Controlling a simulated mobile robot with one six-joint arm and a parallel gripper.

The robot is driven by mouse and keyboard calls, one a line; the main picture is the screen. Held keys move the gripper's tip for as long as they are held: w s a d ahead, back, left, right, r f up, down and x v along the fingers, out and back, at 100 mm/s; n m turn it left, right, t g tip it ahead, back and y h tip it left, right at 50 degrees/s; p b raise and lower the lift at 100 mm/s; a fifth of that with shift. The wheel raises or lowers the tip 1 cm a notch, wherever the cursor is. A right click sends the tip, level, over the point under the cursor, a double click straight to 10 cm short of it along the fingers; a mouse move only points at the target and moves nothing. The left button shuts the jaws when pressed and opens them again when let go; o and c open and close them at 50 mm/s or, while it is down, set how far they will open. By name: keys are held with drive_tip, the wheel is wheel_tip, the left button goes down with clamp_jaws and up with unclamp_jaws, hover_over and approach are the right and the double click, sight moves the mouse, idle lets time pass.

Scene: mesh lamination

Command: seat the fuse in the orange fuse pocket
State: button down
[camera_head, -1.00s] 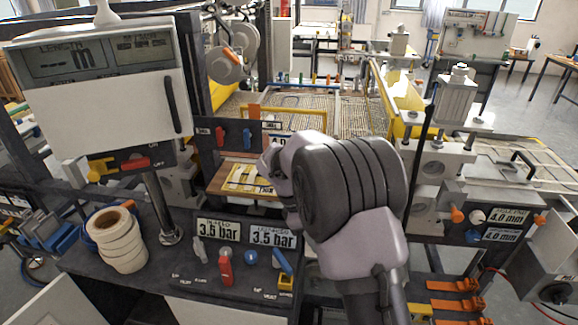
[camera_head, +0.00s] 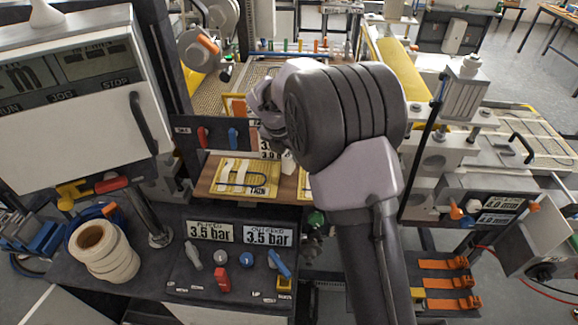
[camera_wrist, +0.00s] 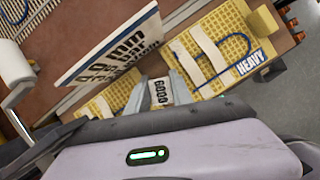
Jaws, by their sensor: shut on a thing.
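My gripper (camera_wrist: 166,92) shows in the wrist view, its two pale fingers close together around a small white piece (camera_wrist: 158,91) with dark print. I take this piece to be the fuse; its shape is mostly hidden. In the head view my gripper (camera_head: 282,145) is over the brown board, partly hidden by my own wrist, with a bit of white at its tip. An orange block (camera_head: 238,107) stands behind the small switch panel; I cannot tell whether it is the orange fuse pocket.
Yellow mesh sample cards, one marked HEAVY (camera_wrist: 225,50), lie on the brown board (camera_head: 210,180). A white printed plate (camera_wrist: 108,47) stands close to my gripper. A display box (camera_head: 75,100), tape rolls (camera_head: 104,250) and a switch console (camera_head: 235,265) are left. Orange clamps (camera_head: 450,283) are lower right.

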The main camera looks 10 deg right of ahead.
sight(290, 163)
wheel_tip(290, 163, down, 4)
drive_tip(key=shift+r+b, duration=0.1)
drive_tip(key=shift+b, duration=0.35)
drive_tip(key=c, duration=1.4)
unclamp_jaws()
